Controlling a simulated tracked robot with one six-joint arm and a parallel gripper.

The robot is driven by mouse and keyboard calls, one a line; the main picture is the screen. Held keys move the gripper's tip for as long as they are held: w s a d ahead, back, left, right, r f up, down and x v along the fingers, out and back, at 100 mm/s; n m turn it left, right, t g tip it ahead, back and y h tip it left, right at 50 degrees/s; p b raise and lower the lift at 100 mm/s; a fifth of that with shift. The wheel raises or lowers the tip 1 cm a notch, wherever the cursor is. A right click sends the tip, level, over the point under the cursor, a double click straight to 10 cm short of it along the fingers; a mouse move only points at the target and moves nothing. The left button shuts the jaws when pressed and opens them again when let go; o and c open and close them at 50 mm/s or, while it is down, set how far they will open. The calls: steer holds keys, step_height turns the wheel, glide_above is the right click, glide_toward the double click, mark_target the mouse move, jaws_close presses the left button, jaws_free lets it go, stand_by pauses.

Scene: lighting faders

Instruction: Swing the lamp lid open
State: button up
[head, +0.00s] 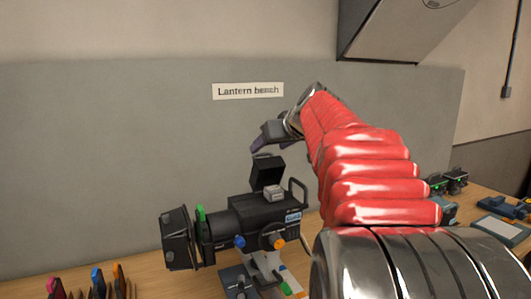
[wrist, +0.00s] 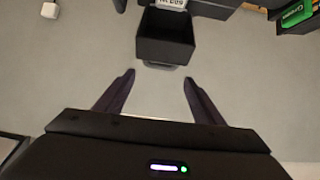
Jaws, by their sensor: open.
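The lamp (head: 255,222) is a black lantern on the wooden bench, with a round barrel to the left and blue and orange knobs. Its black box-shaped lid (head: 267,169) stands raised above the body at the rear. In the wrist view the lid (wrist: 165,38) shows as a dark hollow box just beyond the fingertips. My gripper (head: 258,147) is above the lid in the head view, with its dark purple fingers apart. In the wrist view the gripper (wrist: 158,77) is open, with nothing between its fingers. It looks apart from the lid.
A small grey block (head: 274,193) and a looped handle (head: 298,194) are on top of the lamp. Coloured-handled tools (head: 97,283) stand at the lower left. Several devices (head: 452,181) sit on the right of the bench. A grey panel (head: 110,150) rises behind.

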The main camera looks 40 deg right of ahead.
steer(key=shift+v, duration=1.7)
steer(key=shift+c, duration=0.2)
